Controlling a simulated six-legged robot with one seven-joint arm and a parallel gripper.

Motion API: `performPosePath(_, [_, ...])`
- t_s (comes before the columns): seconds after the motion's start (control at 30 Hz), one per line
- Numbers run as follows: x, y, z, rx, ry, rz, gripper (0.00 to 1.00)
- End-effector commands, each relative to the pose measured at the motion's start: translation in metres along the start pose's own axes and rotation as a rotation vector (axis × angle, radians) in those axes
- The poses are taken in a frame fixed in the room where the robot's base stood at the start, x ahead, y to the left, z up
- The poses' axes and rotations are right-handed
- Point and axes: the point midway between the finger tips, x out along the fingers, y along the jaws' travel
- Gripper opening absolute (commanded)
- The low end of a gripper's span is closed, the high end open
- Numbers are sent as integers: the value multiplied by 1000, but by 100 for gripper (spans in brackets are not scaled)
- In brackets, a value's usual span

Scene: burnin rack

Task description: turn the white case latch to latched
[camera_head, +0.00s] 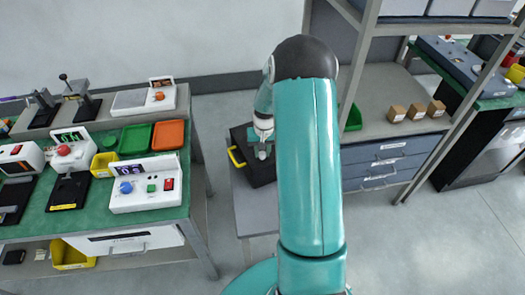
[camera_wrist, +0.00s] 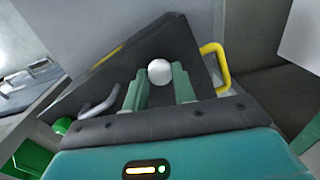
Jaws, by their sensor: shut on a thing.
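The dark case (camera_head: 262,172) lies on a low grey stand, partly hidden behind my arm in the head view. It also fills the middle of the wrist view (camera_wrist: 180,45). The white case latch shows as a round white knob (camera_wrist: 159,72) at the tips of my green fingers. My gripper (camera_wrist: 159,84) is shut on this knob, one finger on each side. In the head view my gripper (camera_head: 262,152) reaches down over the case. The latch's base and its marks are hidden, so its angle cannot be told.
A yellow handle (camera_head: 236,157) is on the case's side, and a grey curved lever (camera_wrist: 100,103) shows left of my fingers. The green bench (camera_head: 30,232) with devices stands left. A shelf unit (camera_head: 385,165) with small boxes stands close on the right. Floor between is clear.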

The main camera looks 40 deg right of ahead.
Motion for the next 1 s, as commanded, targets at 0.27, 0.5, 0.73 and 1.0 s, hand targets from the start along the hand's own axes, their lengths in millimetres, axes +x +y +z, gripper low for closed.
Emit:
performPosePath(0.27, [0, 0, 0, -236, -10, 0, 4])
performPosePath(0.5, [1, 0, 0, -464, -22, -1, 4])
performPosePath(0.73, [1, 0, 0, -683, -31, -1, 4])
performPosePath(1.0, [1, 0, 0, -939, -41, -2, 4])
